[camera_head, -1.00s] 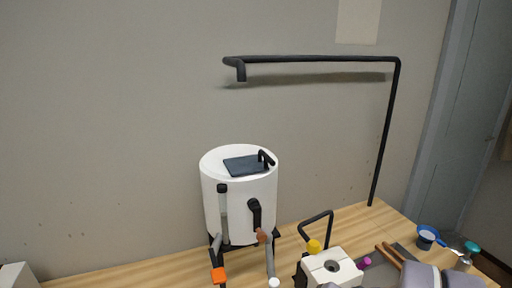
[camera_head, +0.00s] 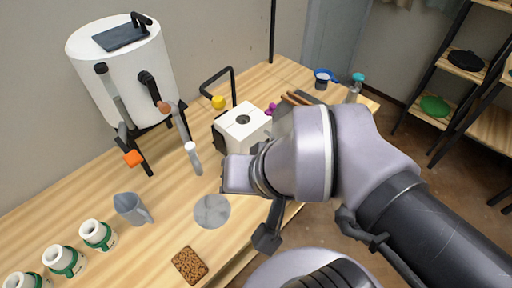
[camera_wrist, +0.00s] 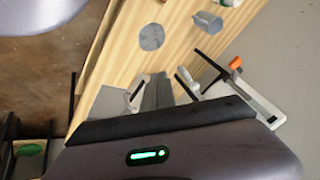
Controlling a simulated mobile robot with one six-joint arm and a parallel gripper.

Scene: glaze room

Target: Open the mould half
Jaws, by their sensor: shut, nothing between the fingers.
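The mould (camera_head: 243,130) is a white block with a dark round hole in its top. It stands on the wooden table beside the tap of the white tank. Its dark left side shows, and its near right part is hidden behind my arm. In the head view my wrist covers the gripper.
A black bent bar with a yellow knob (camera_head: 218,102) rises behind the mould. A grey jug (camera_head: 130,207), grey disc (camera_head: 211,211), brown sponge (camera_head: 189,265) and white-green jars (camera_head: 97,234) occupy the front left.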

